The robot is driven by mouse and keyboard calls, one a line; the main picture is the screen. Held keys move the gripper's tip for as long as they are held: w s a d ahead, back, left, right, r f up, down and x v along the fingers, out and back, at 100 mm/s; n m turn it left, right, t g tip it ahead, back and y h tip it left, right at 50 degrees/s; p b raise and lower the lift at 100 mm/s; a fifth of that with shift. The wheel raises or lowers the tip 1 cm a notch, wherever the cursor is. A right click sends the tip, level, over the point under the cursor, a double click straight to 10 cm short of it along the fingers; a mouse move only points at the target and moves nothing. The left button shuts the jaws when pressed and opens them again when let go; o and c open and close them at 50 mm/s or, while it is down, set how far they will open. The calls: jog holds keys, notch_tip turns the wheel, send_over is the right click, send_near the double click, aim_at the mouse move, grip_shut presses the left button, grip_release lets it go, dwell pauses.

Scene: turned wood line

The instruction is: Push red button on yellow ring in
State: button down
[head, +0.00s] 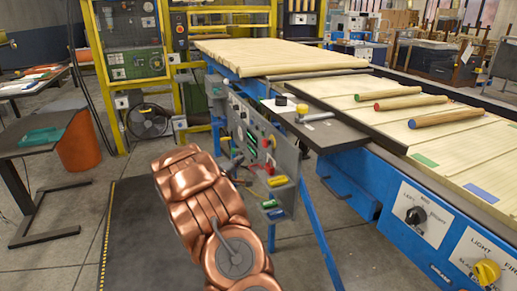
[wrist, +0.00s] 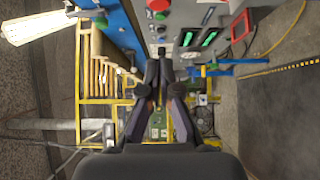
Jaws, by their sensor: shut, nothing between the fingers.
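A grey control panel (head: 250,130) hangs on the side of the blue machine. In the wrist view a large red button (wrist: 158,4) sits on the panel (wrist: 205,22) at the top edge, partly cut off. I cannot make out a yellow ring around it. My gripper (wrist: 158,62) is shut and empty, its fingertips together below the red button in the picture and apart from it. In the head view my copper arm largely hides the gripper.
A board bed (head: 330,90) with turned sticks (head: 448,116) lies to the right. Yellow and green handled parts sit low by the panel. A yellow guard frame (head: 108,75) stands behind. An orange bin (head: 80,140) and side table are left. The dark floor mat (head: 130,235) is clear.

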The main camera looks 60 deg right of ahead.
send_near(264, 145)
jog(key=w+d, duration=0.4)
jog(key=w, duration=0.1)
jog(key=shift+s+d+b, duration=0.3)
jog(key=shift+s+d, duration=0.2)
jog(key=shift+d, duration=0.3)
jog(key=shift+s+d+b, duration=0.25)
jog(key=shift+s+d, duration=0.25)
jog(key=shift+d, duration=0.25)
jog(key=shift+s+d, duration=0.1)
jog(key=shift+s+d+r+p, duration=0.15)
jog(key=shift+s+d+p, duration=0.2)
jog(key=shift+p, duration=0.55)
jog(key=shift+s+d, duration=0.15)
jog(key=shift+d, duration=0.2)
jog(key=shift+s+d, duration=0.1)
jog(key=shift+p, duration=0.4)
